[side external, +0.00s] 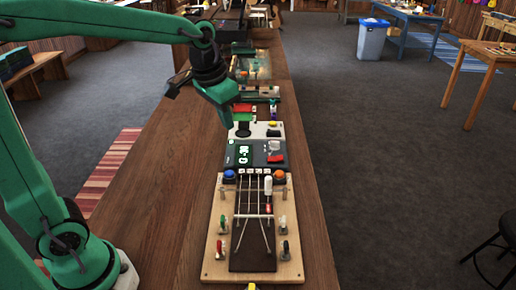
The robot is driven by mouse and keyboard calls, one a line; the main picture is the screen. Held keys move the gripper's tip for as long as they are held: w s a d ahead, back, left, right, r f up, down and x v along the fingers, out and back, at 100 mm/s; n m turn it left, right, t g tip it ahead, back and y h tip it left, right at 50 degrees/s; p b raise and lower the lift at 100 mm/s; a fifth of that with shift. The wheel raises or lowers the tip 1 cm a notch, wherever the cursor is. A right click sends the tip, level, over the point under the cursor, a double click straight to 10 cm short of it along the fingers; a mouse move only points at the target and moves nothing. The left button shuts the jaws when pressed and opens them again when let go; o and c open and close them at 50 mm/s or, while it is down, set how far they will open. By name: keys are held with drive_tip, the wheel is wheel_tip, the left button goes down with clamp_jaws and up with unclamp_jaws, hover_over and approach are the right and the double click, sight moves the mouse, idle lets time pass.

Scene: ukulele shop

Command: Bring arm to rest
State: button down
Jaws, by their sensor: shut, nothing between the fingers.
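My gripper (236,124) hangs from my green arm, which reaches in from the left side of the view. Its dark, narrow tips are shut and point down, with nothing seen between them. The tips appear over or just behind the pale far end of a dark device with a lit display (244,155). I cannot tell from this angle whether they touch anything.
These things stand in a row on a long wooden bench (165,215). More trays and small items (258,70) lie farther back. Bare bench top lies left of the row. A blue bin (371,42) and tables stand on the floor to the right.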

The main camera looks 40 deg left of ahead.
drive_tip(key=s+a+f+n+t, duration=0.1)
drive_tip(key=s+t, duration=0.1)
drive_tip(key=s, duration=1.4)
drive_tip(key=shift+a+f+t, duration=0.15)
drive_tip(key=shift+t, duration=0.15)
